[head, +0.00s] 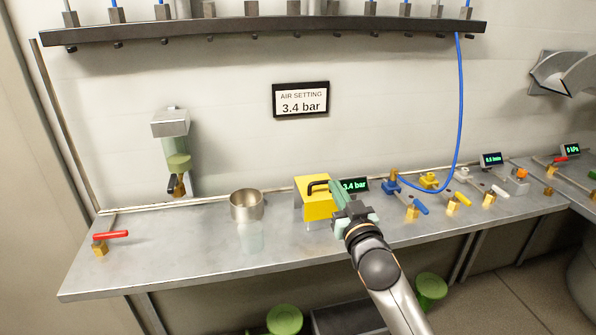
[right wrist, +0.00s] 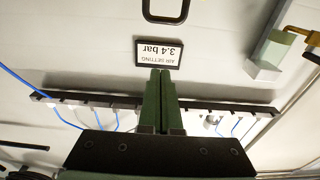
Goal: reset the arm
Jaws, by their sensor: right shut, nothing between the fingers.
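My right arm (head: 385,275) reaches in from the bottom of the head view over the bench. My right gripper (head: 334,188) is just right of and in front of the yellow box (head: 312,207), its green fingers together with nothing held. Whether it touches the dark handle (head: 318,184) on the box, I cannot tell. In the right wrist view the two fingers (right wrist: 160,75) are shut side by side, and the picture is upside down. A dark loop (right wrist: 165,18) shows beyond the fingertips. My left gripper is not in view.
The metal bench (head: 180,250) carries a steel cup (head: 246,206), a red-handled valve (head: 110,236) and several valves at right. A green display (head: 354,185) reads 3.4 bar. A blue hose (head: 460,110) hangs from the overhead rail (head: 270,28). The bench's left front is mostly clear.

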